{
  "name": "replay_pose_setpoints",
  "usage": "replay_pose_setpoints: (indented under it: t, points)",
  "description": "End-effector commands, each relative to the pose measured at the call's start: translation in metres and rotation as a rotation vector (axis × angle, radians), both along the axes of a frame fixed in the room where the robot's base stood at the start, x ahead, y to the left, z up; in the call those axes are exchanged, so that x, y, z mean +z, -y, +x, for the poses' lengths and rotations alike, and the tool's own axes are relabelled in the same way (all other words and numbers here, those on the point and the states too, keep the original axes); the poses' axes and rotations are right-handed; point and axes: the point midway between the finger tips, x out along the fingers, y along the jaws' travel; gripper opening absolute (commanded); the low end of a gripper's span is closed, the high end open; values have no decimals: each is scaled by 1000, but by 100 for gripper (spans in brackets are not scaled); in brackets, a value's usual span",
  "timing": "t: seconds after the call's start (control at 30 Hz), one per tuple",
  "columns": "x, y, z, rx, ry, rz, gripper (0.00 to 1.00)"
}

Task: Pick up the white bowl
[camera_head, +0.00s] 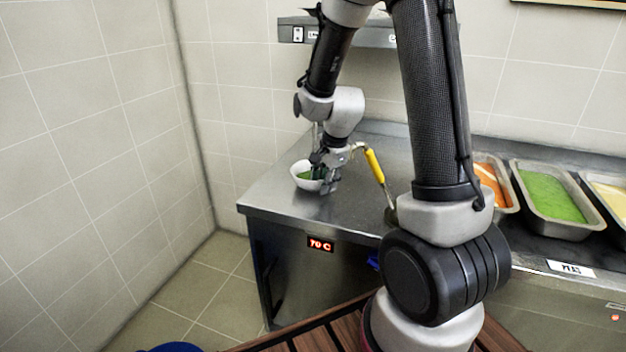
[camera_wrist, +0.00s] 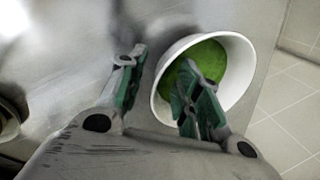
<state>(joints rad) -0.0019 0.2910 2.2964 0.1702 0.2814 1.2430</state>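The white bowl (camera_head: 301,180) stands upright on the steel counter near its left end and has something green inside. In the wrist view the bowl (camera_wrist: 241,48) shows its rim and its green contents. My gripper (camera_head: 325,178) is down at the bowl's right side. In the wrist view my gripper (camera_wrist: 158,82) is open, with green-padded fingers apart. The right finger reaches over the bowl's inside, and the left finger is outside it, so the near left part of the rim lies between them. I cannot tell whether either finger touches the bowl.
The steel counter (camera_head: 290,213) has a front edge with a red "70 C" display (camera_head: 320,244). A ladle with a yellow handle (camera_head: 374,166) stands right of my gripper. Trays of orange (camera_head: 490,183), green (camera_head: 550,193) and pale yellow food (camera_head: 612,197) sit further right. A tiled wall is behind.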

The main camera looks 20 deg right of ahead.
Motion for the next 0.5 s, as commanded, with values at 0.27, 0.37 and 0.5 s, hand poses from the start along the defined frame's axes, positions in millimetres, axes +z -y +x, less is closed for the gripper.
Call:
replay_pose_setpoints:
  t: [0.27, 0.37, 0.5]
  points:
    - [0, 0, 0, 1, 0, 0, 6]
    - [0, 0, 0, 1, 0, 0, 0]
    - [1, 0, 0, 1, 0, 0, 0]
